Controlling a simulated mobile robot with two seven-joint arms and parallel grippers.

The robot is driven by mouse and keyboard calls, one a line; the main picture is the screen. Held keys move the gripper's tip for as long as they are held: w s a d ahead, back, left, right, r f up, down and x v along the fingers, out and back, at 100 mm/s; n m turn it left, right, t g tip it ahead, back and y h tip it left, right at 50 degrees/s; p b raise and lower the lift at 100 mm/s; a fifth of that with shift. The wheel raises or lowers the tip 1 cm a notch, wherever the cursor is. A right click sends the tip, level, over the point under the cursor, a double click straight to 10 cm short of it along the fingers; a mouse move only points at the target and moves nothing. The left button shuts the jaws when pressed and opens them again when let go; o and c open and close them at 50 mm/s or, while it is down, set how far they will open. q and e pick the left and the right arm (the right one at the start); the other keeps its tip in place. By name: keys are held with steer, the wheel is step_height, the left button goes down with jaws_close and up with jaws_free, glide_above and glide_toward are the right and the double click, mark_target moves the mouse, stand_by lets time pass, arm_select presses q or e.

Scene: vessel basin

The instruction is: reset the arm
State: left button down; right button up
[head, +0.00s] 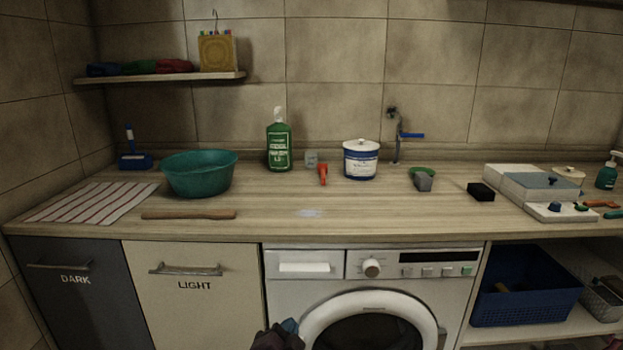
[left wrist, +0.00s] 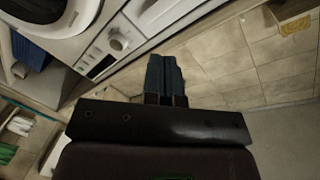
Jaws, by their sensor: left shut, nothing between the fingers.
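My left gripper (head: 289,327) shows at the bottom of the head view, low in front of the washing machine (head: 372,262), left of its round door. It is below the countertop and touches nothing that I can see. In the left wrist view its two teal fingers (left wrist: 165,76) are together with nothing between them. The washing machine's panel and door (left wrist: 112,45) show tilted at the upper left there. My right gripper is not in view.
A teal basin (head: 199,174), striped cloth (head: 92,202), wooden stick (head: 188,215), green bottle (head: 279,146) and white-blue tub (head: 360,160) are on the countertop (head: 360,212). Cabinets marked DARK (head: 78,300) and LIGHT (head: 195,310) stand left; a blue basket (head: 527,290) sits on the lower right shelf.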

arm_select(q)
steer(key=s+a+f+n+g+y+p, duration=0.1)
steer(key=s+a+f+n+p, duration=0.1)
steer(key=s+a, duration=0.5)
steer(key=s+a+f+n+g+y+p, duration=0.1)
steer(key=s+a+f+n, duration=0.3)
steer(key=s, duration=1.2)
steer(key=s+a+f+n+g+p, duration=0.3)
steer(key=s+a+f+n, duration=0.1)
steer(key=s+a, duration=0.7)
steer(key=shift+s+a+n+y, duration=0.25)
steer(key=shift+s+n+y, duration=0.2)
steer(key=shift+s, duration=0.3)
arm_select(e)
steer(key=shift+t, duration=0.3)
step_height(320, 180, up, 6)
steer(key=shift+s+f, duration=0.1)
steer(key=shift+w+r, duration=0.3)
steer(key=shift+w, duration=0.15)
